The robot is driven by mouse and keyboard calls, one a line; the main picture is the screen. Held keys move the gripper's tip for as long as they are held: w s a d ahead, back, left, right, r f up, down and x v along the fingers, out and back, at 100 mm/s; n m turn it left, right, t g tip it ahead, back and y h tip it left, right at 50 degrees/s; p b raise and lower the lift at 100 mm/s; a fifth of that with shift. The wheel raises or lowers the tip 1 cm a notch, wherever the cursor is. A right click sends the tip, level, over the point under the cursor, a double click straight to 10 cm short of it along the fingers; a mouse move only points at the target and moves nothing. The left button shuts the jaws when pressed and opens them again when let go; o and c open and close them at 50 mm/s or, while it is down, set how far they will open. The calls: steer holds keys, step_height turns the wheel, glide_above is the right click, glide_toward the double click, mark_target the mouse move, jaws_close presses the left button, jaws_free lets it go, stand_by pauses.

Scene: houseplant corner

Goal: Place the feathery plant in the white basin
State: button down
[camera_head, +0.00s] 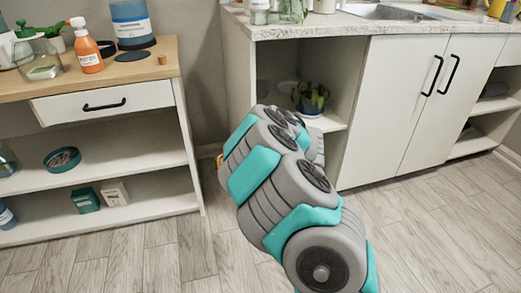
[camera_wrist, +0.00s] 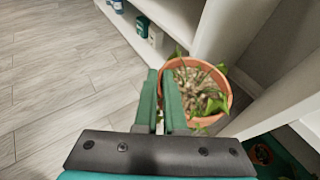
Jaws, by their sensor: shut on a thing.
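My gripper (camera_wrist: 161,73) shows in the wrist view with its two green fingers close together, shut on the near rim of a terracotta pot (camera_wrist: 228,100). The pot holds a plant (camera_wrist: 205,88) with green leaves and thin brownish stems over pale soil. I cannot tell whether its foliage is feathery. In the head view my arm hides the gripper and nearly all of the pot; only a small orange bit (camera_head: 219,159) shows at the arm's left edge. I cannot make out a white basin in either view.
A wooden-topped shelf unit (camera_head: 115,75) stands left, with bottles on top and boxes below. A white cabinet (camera_head: 390,95) with a sink (camera_head: 385,12) stands right; its open compartment holds another potted plant (camera_head: 310,97). The plank floor (camera_head: 420,225) is clear at right.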

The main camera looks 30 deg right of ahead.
steer(key=w+a+f+n+g+y, duration=0.1)
steer(key=w+a+f+n+y, duration=0.1)
steer(key=a, duration=0.9)
steer(key=shift+a+f+g, duration=0.2)
steer(key=shift+f+g, duration=0.2)
steer(key=shift+f, duration=0.1)
steer(key=shift+s, duration=0.3)
